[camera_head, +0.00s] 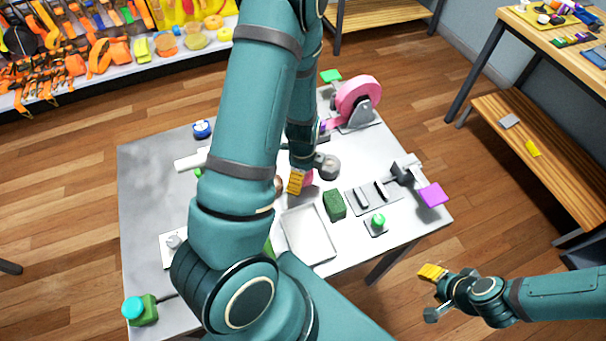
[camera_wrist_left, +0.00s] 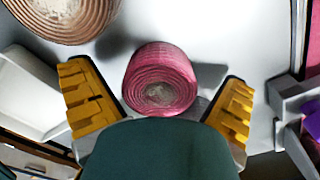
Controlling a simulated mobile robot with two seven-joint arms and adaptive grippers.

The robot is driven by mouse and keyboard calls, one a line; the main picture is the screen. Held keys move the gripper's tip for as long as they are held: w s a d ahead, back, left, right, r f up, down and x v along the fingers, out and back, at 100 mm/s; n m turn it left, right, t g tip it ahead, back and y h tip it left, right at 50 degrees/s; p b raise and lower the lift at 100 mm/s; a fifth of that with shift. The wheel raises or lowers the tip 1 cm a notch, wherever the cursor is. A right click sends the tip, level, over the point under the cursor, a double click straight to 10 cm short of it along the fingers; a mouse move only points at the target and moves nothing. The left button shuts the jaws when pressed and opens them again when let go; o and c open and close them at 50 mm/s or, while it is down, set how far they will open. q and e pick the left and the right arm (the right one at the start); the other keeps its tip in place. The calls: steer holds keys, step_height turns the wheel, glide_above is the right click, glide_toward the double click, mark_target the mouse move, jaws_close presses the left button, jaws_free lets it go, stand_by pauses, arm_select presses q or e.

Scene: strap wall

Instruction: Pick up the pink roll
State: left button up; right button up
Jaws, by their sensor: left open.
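The pink roll (camera_wrist_left: 160,78) is a small wound coil on the pale tabletop, seen from above in the left wrist view. My left gripper (camera_wrist_left: 157,88) is open, with one yellow-padded finger on each side of the roll and a visible gap to each. In the head view, a small part of the roll (camera_head: 308,179) shows beside my left gripper (camera_head: 297,182); the arm hides the rest. My right gripper (camera_head: 435,285) hangs off the table's right side, away from the roll; its jaw opening is unclear.
A tan coil (camera_wrist_left: 65,12) lies close to the roll. A large pink wheel on a stand (camera_head: 357,96) is at the back. A grey tray (camera_head: 308,236), green block (camera_head: 334,204) and green button (camera_head: 378,221) are nearer the front. The table's left part (camera_head: 150,205) is mostly clear.

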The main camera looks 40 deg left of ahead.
arm_select(q)
steer(key=c, duration=1.3)
steer(key=shift+r, duration=0.1)
